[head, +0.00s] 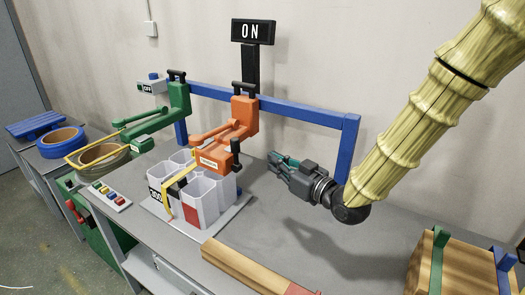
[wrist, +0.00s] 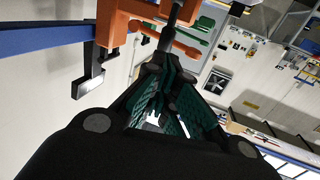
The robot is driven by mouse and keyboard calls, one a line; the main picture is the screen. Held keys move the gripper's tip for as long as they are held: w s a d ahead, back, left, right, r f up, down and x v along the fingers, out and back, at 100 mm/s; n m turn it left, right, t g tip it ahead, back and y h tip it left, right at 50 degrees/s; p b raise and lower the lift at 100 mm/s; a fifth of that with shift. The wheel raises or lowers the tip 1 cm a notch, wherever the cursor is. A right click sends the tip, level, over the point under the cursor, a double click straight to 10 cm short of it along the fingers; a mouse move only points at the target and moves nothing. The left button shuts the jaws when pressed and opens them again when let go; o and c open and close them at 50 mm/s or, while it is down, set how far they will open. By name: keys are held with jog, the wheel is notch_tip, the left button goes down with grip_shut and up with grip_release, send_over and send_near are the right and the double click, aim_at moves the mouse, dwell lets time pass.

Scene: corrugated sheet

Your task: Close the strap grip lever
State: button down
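The orange strapping tool (head: 243,118) hangs on the blue rail, with a black handle on top. An orange arm (head: 210,131) reaches left from it. A lower orange part (head: 210,162) carries a pale label, too small to read, and an upright black grip (head: 236,152). I cannot tell for certain which part is the strap grip lever. My gripper (head: 272,160), dark with teal pads, is right of the black grip, apart from it. In the wrist view my fingers (wrist: 168,75) converge with nothing visibly held; the orange tool (wrist: 125,18) lies beyond them.
A yellow strap (head: 164,205) passes by a bundle of grey hexagonal tubes (head: 205,200) below the tool. A green tool (head: 178,100) hangs further left. The blue rail (head: 300,112) runs behind my gripper to a post.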

jog(key=a+r+p, duration=0.1)
jog(key=a+r, duration=0.1)
jog(key=a, duration=0.1)
jog(key=p, duration=0.1)
send_near(238, 142)
jog(key=x, duration=0.3)
jog(key=shift+r+p+x, duration=0.2)
jog(key=shift+p+x, duration=0.3)
jog(key=shift+x, duration=1.5)
jog(key=shift+f, duration=0.25)
jog(key=shift+w, duration=0.1)
jog(key=shift+d+p, duration=0.1)
jog(key=shift+p, duration=0.2)
